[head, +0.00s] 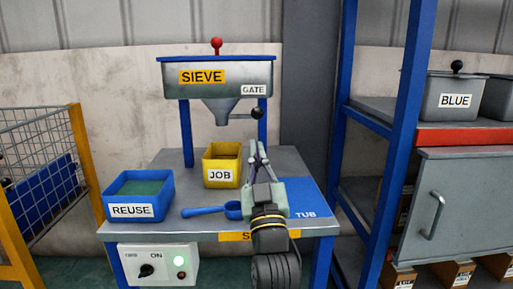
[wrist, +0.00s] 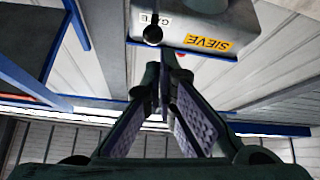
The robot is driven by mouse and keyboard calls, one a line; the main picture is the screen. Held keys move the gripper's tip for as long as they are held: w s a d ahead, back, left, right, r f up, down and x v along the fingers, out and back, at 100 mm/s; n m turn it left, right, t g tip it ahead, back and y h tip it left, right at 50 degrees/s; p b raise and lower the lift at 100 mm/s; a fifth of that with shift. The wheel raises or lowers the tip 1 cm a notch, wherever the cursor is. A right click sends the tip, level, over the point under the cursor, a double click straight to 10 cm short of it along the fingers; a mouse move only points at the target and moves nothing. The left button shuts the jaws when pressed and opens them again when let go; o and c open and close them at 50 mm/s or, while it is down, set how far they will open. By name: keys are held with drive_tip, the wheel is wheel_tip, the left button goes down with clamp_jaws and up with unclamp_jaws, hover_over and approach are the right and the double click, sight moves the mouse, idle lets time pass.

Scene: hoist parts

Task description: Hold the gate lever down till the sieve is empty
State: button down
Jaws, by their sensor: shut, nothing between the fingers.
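The sieve (head: 217,108) is a grey hopper on a blue frame, with a red knob on top; its inside is hidden. The gate lever (head: 252,116) is a thin rod with a black ball end, sticking out right of the spout below the GATE label. My gripper (head: 258,146) is shut and empty, fingers pointing up, with its tips a little below the ball. In the wrist view the ball (wrist: 152,34) shows just beyond the fingertips (wrist: 162,62); I cannot tell whether they touch. The yellow JOB bin (head: 222,159) stands below the spout.
On the table (head: 285,162) are a blue REUSE bin (head: 138,209) with green contents and a blue scoop (head: 205,212). A wire cage (head: 38,145) stands left, a blue shelf post (head: 407,125) and cabinet (head: 470,200) right.

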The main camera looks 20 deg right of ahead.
drive_tip(key=shift+b+v, duration=0.6)
drive_tip(key=shift+v, duration=1.15)
